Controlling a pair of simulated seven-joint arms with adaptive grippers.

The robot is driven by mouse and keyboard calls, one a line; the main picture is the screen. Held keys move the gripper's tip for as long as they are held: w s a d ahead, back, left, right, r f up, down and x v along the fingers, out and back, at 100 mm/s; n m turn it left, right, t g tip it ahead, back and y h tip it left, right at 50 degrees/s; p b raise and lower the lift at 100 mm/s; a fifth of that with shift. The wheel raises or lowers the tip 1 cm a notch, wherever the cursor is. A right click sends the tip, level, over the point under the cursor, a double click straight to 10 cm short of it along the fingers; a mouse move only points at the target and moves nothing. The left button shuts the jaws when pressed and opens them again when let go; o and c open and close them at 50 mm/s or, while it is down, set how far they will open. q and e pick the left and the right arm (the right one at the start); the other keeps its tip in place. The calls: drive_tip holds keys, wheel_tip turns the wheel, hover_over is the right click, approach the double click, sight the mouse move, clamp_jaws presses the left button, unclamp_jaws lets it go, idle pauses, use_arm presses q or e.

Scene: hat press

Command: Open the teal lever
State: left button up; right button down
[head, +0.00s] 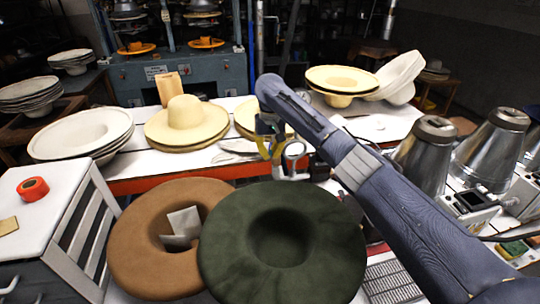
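My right arm comes in from the lower right and reaches up to the middle of the view. Its gripper (272,152) hangs at the arm's end, pointing down, above the far edge of the dark green hat. It is small and partly blurred against the things behind it, so I cannot tell whether its fingers are apart. A round white-faced gauge (294,151) is close beside it on the right. I cannot make out a teal lever for certain; it may be hidden behind the gripper or arm. My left gripper is not in view.
A dark green hat (325,235) and a brown hat (130,250) lie in front. Cream hats (187,120) and stacked pale hats (85,132) cover the white table behind. Metal cones (492,150) stand at the right. A white cabinet (45,235) is at the left.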

idle(0.3)
drive_tip(key=c, duration=1.5)
unclamp_jaws()
wheel_tip(320, 180, up, 12)
drive_tip(key=shift+s, duration=0.1)
